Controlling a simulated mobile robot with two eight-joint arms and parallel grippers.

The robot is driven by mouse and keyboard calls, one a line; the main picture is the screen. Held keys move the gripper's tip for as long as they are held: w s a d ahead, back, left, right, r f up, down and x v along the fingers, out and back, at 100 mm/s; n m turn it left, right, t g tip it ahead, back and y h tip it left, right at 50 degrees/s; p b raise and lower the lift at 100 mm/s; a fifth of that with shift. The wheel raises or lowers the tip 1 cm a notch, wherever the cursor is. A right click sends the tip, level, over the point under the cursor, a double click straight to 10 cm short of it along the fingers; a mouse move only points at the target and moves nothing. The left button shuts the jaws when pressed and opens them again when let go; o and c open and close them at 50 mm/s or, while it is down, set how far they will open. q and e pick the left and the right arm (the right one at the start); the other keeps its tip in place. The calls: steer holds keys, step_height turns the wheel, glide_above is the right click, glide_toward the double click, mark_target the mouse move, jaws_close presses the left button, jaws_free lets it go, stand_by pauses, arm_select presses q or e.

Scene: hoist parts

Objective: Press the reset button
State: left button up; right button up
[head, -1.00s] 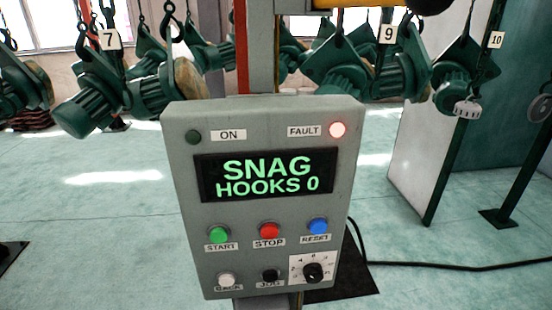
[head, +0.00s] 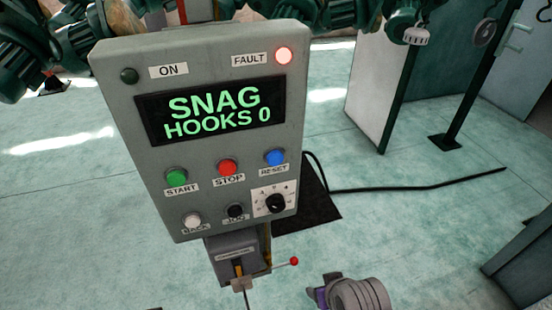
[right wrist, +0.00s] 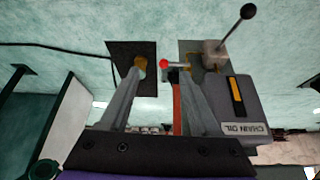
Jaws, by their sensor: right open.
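The blue reset button (head: 275,157) sits at the right of the upper button row on the grey control panel (head: 110,65), above its RESET label. The panel's screen (head: 210,112) reads "SNAG HOOKS 0" and its fault lamp (head: 284,56) is lit. My right gripper (head: 324,289) shows in part at the bottom of the head view, below and right of the panel, apart from the button. In the right wrist view my right gripper (right wrist: 160,68) is open, its two fingers spread. The button does not show there. My left gripper is not in view.
A green start button (head: 177,177), a red stop button (head: 228,167) and a dial (head: 275,203) are near the reset button. Below the panel is a lever with a red knob (head: 293,261). The right wrist view shows a grey chain oil box (right wrist: 235,110). Green hoists hang behind.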

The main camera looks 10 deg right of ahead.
jaws_close()
stand_by(1.4)
